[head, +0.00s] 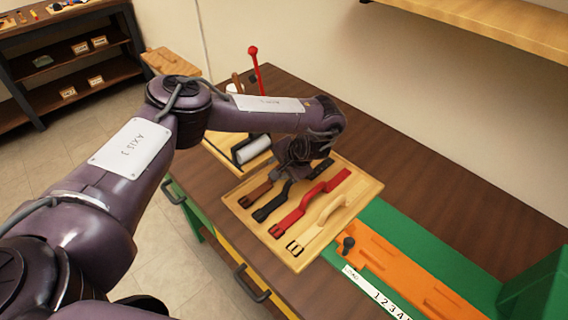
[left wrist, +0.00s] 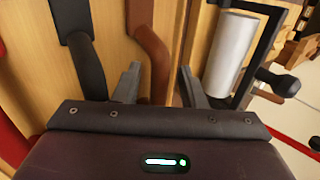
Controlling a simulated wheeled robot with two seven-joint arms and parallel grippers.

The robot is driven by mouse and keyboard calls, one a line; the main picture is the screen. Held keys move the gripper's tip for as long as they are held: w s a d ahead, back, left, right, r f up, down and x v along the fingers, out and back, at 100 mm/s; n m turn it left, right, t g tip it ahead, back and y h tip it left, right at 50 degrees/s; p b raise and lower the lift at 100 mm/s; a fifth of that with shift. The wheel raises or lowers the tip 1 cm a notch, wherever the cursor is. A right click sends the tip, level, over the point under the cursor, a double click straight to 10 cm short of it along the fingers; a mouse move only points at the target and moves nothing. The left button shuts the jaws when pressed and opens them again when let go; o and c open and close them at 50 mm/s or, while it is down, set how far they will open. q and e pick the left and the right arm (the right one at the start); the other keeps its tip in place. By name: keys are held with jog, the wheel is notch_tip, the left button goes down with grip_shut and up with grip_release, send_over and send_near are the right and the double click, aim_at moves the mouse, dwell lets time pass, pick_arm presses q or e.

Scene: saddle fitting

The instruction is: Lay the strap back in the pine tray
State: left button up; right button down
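The pine tray (head: 362,190) lies on the bench with several straps side by side on it: a brown strap (head: 256,194), a black strap (head: 270,208), a red strap (head: 299,212) and a cream strap (head: 325,218). The black strap (left wrist: 78,50) lies outside the left finger. My right gripper is out of view.
An orange fixture (head: 385,258) on a green mat (head: 412,243) is right of the tray.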

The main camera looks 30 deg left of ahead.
pick_arm(q)
jog(key=p+v, duration=0.3)
jog(key=v, duration=0.8)
jog(key=shift+w+p, duration=0.15)
jog(key=shift+p, duration=0.15)
jog(key=shift+s+d+r, duration=0.2)
jog(key=shift+d+r, duration=0.1)
jog(key=shift+r, duration=0.15)
